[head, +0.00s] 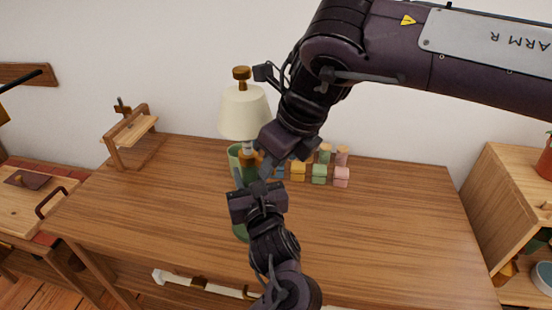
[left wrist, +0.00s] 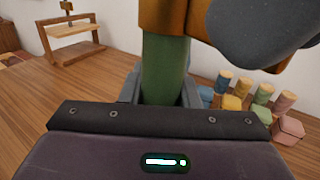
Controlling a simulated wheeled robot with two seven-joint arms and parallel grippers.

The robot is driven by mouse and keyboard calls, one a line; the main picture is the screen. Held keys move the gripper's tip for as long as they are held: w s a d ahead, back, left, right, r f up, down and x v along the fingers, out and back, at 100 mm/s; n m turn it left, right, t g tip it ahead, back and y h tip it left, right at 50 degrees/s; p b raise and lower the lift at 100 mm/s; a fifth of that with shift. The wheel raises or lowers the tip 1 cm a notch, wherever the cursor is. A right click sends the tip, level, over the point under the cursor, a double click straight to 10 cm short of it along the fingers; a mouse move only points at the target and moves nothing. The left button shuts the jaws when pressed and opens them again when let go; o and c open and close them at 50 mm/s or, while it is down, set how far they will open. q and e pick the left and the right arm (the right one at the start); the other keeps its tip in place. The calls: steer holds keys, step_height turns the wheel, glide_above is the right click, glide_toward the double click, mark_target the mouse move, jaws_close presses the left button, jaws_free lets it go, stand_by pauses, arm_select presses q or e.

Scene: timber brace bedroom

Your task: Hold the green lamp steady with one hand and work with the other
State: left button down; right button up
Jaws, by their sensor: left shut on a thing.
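The green lamp (head: 234,160) stands upright on the wooden table, with a cream shade (head: 243,112) and a brown knob on top. My left gripper (head: 251,178) is shut on its green body, which shows between the fingers in the left wrist view (left wrist: 165,72). A brass-coloured part (left wrist: 168,18) sits just above this grip. My right gripper (head: 262,158) reaches down from the upper right to just below the shade, by the brass part. Its fingertips are largely hidden, so their opening and any contact are unclear. A dark grey rounded shape covers the upper right of the left wrist view.
Several coloured blocks and pegs, including a yellow block (head: 298,173) and a pink block (head: 342,177), stand right of the lamp. A small wooden stand (head: 130,134) is at the table's back left. The table (head: 400,235) is clear at the right and front left. Shelves (head: 500,190) stand beyond its right edge.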

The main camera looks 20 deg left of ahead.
jaws_close()
steer(key=shift+s+a+m+t+h, duration=0.45)
steer(key=shift+s+a+m, duration=0.25)
steer(key=shift+m, duration=1)
steer(key=shift+s+a+m+t+h, duration=0.55)
steer(key=shift+a+m, duration=0.15)
steer(key=shift+m, duration=1)
steer(key=shift+s+a+m+t+h, duration=0.4)
steer(key=shift+s+a+m, duration=0.3)
steer(key=shift+m, duration=1)
jaws_free()
